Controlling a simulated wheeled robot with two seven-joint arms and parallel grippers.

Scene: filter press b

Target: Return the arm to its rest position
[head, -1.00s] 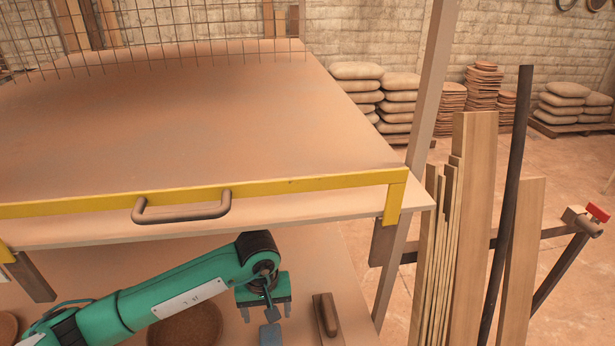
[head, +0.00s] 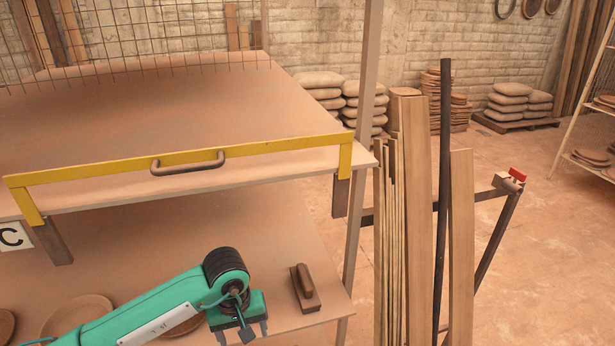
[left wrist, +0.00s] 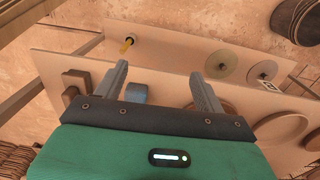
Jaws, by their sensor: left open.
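My left arm comes in from the lower left of the head view, low over the lower shelf. My left gripper (head: 243,334) is at the bottom of that view, left of and nearer than a wooden block with a handle (head: 305,287). In the left wrist view my left gripper (left wrist: 158,78) has its two fingers spread wide, with nothing held between them. My right gripper is in neither view.
A yellow-edged upper board (head: 110,168) with a dark handle (head: 187,163) overhangs the lower shelf (head: 150,240). Round brown dishes (head: 75,312) lie near my arm. A post (head: 360,190) and upright planks (head: 415,220) stand at the right. Open floor lies beyond.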

